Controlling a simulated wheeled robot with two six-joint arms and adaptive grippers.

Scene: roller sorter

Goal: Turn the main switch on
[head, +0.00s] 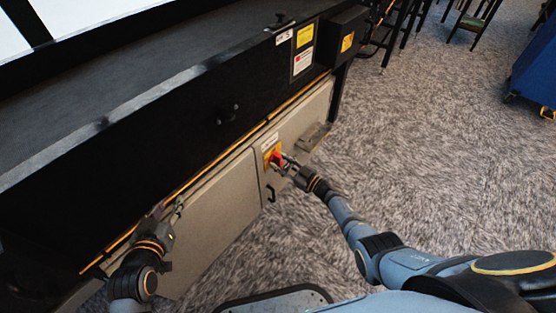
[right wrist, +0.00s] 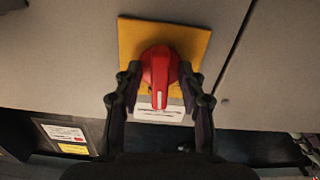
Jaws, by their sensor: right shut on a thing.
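The main switch is a red rotary knob (right wrist: 159,72) on a yellow square plate (right wrist: 196,40), set on the grey panel of the machine. In the head view the red knob (head: 277,158) is at the centre, at the tips of my right gripper (head: 284,163). In the right wrist view one finger is on each side of the knob, shut on it. The knob's ridge runs up and down in that view, with a white mark at its lower end. My left gripper (head: 174,208) is near the panel's lower left; its fingers are too small to read.
The black roller sorter (head: 150,140) runs along the left, with grey cabinet panels (head: 215,205) below. A black box with a yellow label (head: 347,42) sticks out at its far end. Carpeted floor (head: 440,150) is clear at the right; a blue bin (head: 535,70) stands far right.

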